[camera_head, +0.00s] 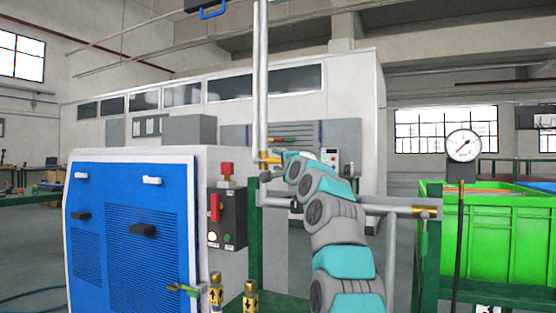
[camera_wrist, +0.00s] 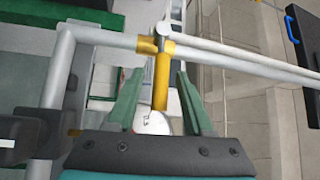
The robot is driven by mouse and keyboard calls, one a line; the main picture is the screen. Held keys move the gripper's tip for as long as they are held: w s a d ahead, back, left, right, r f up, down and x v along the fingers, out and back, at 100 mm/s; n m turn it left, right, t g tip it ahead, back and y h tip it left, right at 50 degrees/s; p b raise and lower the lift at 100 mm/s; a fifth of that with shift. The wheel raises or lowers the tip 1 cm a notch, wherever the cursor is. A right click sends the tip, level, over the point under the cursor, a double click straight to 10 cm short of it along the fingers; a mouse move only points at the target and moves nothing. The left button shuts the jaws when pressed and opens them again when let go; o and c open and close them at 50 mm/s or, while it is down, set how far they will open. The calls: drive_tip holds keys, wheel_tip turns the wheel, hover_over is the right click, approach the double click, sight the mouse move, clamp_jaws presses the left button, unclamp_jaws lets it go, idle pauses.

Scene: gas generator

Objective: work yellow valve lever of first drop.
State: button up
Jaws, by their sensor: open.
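The yellow valve lever (camera_wrist: 161,82) shows in the wrist view, running from a brass-coloured valve fitting (camera_wrist: 147,45) on the grey pipe down between my fingers. My gripper (camera_wrist: 160,78) is open, with one green finger on each side of the lever and a visible gap to both. In the head view, the yellow valve part (camera_head: 268,160) is small, on the upright pipe (camera_head: 261,90). My gripper (camera_head: 284,160) is right at it there, partly hidden by my wrist.
A blue-fronted machine (camera_head: 130,235) with a dark switch box (camera_head: 227,218) stands left. Horizontal pipe (camera_head: 385,207) runs right to another brass fitting (camera_head: 426,212). A pressure gauge (camera_head: 463,146) and green crate (camera_head: 505,240) stand right. Pipes surround my gripper closely.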

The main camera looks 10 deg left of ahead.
clamp_jaws()
drive_tip(key=shift+f, duration=0.1)
idle(1.2)
